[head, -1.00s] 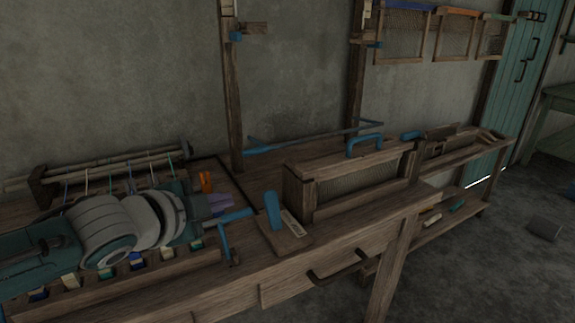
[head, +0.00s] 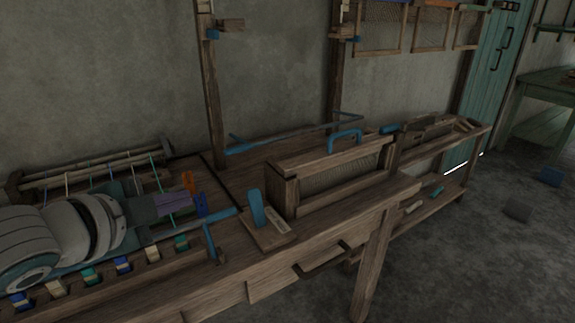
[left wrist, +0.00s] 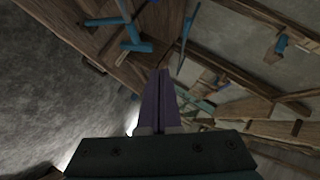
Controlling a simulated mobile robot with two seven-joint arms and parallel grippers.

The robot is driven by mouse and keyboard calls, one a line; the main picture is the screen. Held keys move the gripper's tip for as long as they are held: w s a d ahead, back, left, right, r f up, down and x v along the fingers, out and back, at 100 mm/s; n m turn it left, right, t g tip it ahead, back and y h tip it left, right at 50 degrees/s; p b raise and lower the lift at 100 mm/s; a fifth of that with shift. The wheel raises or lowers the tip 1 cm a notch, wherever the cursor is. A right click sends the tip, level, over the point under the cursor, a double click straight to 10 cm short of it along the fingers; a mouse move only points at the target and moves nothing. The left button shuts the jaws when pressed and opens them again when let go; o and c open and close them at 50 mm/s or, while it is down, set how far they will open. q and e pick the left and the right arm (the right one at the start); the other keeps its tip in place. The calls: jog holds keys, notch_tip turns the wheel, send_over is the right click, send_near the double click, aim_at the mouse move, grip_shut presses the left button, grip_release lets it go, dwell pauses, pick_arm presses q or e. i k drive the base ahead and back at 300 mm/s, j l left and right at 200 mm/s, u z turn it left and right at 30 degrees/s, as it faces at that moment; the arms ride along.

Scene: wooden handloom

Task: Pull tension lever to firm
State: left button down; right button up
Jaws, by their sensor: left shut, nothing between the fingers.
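A blue upright lever (head: 257,207) stands on a small wooden plate with a pale label (head: 277,219), at the front of the loom bench in the head view. It looks like the tension lever, but I cannot read the label. A second blue handle with a long crossbar (head: 210,237) is just left of it. My left gripper (head: 190,202) is shut and empty, left of both handles and apart from the upright lever. Its purple fingers (left wrist: 160,100) are together in the left wrist view, where a blue T-shaped handle (left wrist: 132,44) shows beyond them. My right gripper is not in view.
Several coloured tabs (head: 123,264) line the bench's front left, below my left arm. A wooden frame with a blue handle (head: 345,137) is to the right. Open floor (head: 470,270) lies front right.

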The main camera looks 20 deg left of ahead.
aim_at(253, 195)
jog(key=i+j, duration=0.15)
jog(key=i, duration=0.35)
jog(key=i+j+u, duration=0.1)
jog(key=i, duration=0.4)
